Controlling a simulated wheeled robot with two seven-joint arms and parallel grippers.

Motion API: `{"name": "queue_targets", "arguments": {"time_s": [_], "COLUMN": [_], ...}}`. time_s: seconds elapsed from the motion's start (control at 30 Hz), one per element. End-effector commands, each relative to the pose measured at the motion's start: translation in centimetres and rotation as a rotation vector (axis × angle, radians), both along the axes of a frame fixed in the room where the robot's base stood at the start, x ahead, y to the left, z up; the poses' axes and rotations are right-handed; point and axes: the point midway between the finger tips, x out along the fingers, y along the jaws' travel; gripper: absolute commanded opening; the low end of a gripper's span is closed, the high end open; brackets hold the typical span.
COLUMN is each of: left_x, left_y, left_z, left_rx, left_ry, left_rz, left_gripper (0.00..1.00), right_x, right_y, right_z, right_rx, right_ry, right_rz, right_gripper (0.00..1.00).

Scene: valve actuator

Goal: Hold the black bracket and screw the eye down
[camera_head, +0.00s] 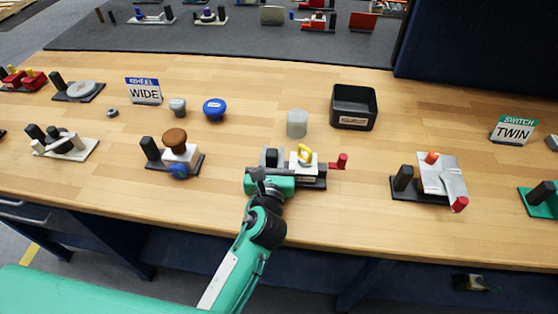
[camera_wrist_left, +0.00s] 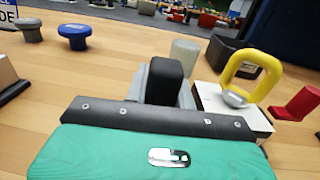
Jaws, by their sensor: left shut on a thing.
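The black bracket (camera_wrist_left: 166,80) is an upright block at the left end of a small fixture, and its top also shows in the head view (camera_head: 270,157). My left gripper (camera_head: 271,163) is shut on it; its grey fingers (camera_wrist_left: 164,90) stand around the block in the left wrist view. The yellow eye (camera_head: 304,153) stands upright on a white block (camera_head: 299,168) just right of the bracket. In the left wrist view the yellow eye (camera_wrist_left: 250,76) has a grey metal foot at the white block's top. The hand hides part of the fixture's base. My right gripper is in neither view.
A red knob (camera_head: 341,161) sticks out at the fixture's right. A grey cylinder (camera_head: 297,122) and a black bin (camera_head: 353,108) stand behind. Other fixtures stand to the left (camera_head: 175,153) and right (camera_head: 430,182). The wooden bench is clear between them.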

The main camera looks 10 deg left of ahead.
Motion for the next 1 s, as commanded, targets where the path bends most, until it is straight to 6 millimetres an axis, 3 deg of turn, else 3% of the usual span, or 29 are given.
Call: {"name": "queue_targets", "arguments": {"time_s": [0.2,0.4,0.47,0.73,1.0], "left_x": [0.0,0.0,0.1,0.1,0.0], "left_y": [0.0,0.0,0.0,0.0,0.0], "left_z": [4.8,7.6,7.4,2.7,1.1], "left_rx": [-0.002,-0.002,0.0,0.001,-0.002], "left_ry": [-0.009,-0.006,-0.003,0.001,-0.001], "left_rz": [-0.003,-0.001,0.0,0.001,-0.001], "left_gripper": [0.0,0.0,0.0,0.0,0.0], "right_x": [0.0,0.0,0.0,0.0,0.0], "right_y": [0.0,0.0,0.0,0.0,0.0], "right_z": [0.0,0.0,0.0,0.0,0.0], "right_rx": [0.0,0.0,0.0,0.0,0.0], "right_ry": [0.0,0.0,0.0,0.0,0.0], "right_rz": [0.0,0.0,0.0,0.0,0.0], "right_gripper": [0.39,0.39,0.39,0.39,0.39]}}
